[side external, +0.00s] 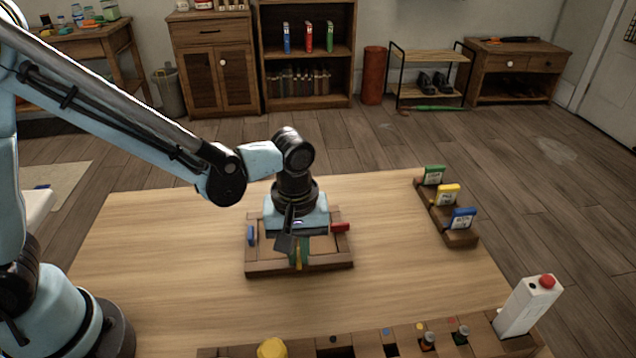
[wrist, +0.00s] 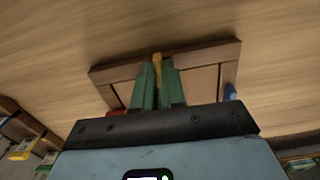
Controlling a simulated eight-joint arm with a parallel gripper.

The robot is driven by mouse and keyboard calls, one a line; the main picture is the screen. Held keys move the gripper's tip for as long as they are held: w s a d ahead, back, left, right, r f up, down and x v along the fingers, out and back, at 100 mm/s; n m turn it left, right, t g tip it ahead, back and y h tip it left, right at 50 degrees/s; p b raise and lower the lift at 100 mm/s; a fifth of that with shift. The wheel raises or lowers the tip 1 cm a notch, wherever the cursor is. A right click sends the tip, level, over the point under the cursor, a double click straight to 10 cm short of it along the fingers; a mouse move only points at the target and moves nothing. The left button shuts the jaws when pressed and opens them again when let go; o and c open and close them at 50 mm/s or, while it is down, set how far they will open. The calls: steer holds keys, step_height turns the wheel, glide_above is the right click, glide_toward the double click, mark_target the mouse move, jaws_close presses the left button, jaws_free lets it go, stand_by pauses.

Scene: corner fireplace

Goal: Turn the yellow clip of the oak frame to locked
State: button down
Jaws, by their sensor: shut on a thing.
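The oak frame (side external: 325,265) lies flat on the table in front of my arm. It also shows in the wrist view (wrist: 212,54). Its yellow clip (side external: 298,260) is at the middle of the near side and points front to back; it shows between the fingertips in the wrist view (wrist: 157,62). My gripper (side external: 299,250) reaches down over the frame, its green fingers shut on the yellow clip. The fingers hide part of the clip. A blue clip (side external: 251,235) is on the frame's left side and a red clip (side external: 340,227) on its right.
A rack with green (side external: 434,174), yellow (side external: 448,194) and blue (side external: 462,218) cards stands at the table's right. A wooden tray (side external: 310,350) with small parts and a white box with a red button (side external: 530,305) line the near edge. The table left of the frame is clear.

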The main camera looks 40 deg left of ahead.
mark_target(298, 254)
steer(key=shift+n, duration=0.3)
stand_by(0.4)
steer(key=c, duration=1.2)
jaws_free()
steer(key=shift+r, duration=0.1)
step_height(298, 254, up, 12)
steer(key=s+a+m+t, duration=0.4)
steer(key=a+m+t, duration=0.3)
steer(key=a, duration=0.7)
steer(key=shift+s+a+f+m, duration=0.15)
steer(key=shift+f+m, duration=0.05)
steer(key=shift+m, duration=0.9)
